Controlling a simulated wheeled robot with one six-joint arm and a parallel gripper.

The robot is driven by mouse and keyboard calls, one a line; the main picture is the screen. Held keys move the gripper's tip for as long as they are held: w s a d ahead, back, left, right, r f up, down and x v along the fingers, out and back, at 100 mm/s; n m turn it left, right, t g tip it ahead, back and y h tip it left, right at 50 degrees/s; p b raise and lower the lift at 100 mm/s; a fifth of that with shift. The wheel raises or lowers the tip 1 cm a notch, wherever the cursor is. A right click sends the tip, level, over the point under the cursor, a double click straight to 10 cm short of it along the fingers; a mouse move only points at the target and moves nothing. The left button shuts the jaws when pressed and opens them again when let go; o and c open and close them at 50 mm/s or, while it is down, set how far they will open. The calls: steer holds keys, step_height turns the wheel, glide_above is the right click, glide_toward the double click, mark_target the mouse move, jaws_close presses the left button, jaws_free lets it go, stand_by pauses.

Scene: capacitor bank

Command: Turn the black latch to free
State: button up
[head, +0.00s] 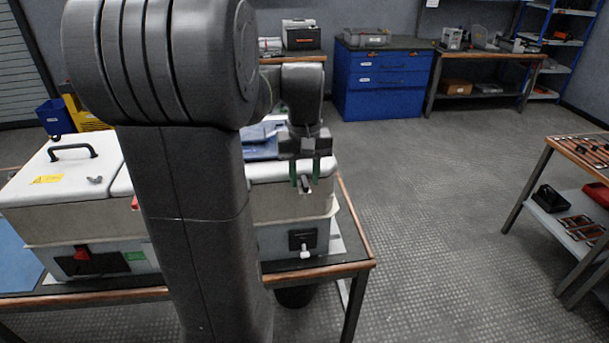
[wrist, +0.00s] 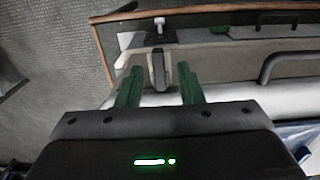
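The black latch (wrist: 158,71) shows in the wrist view as a small dark upright piece at the edge of the pale box, between and just beyond my fingertips. In the head view a small dark piece, likely this latch (head: 305,184), shows between the fingers at the right end of the box. My gripper (head: 305,176) is above that end, pointing down. In the wrist view its two green fingers (wrist: 159,76) stand apart on either side of the latch, with gaps visible. I cannot see contact. The pale box (head: 40,215) stands on a wooden-edged table (head: 340,268).
A black plate with a white knob (head: 305,254) is on the box front below my gripper. A black handle (head: 73,152) rises from the left lid. My arm hides the box's middle. Blue cloth (head: 262,147) lies behind it. Open floor (head: 430,200) is to the right.

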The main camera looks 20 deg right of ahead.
steer(key=shift+f, duration=0.1)
jaws_close()
steer(key=shift+n, duration=0.3)
steer(key=n+p, duration=0.2)
steer(key=n, duration=0.1)
steer(key=n+p, duration=0.1)
steer(key=n, duration=0.3)
steer(key=shift+n, duration=0.3)
steer(key=n+p, duration=0.1)
steer(key=n, duration=0.3)
steer(key=shift+p, duration=0.3)
steer(key=n, duration=0.4)
steer(key=shift+p, duration=0.35)
steer(key=shift+n, duration=0.5)
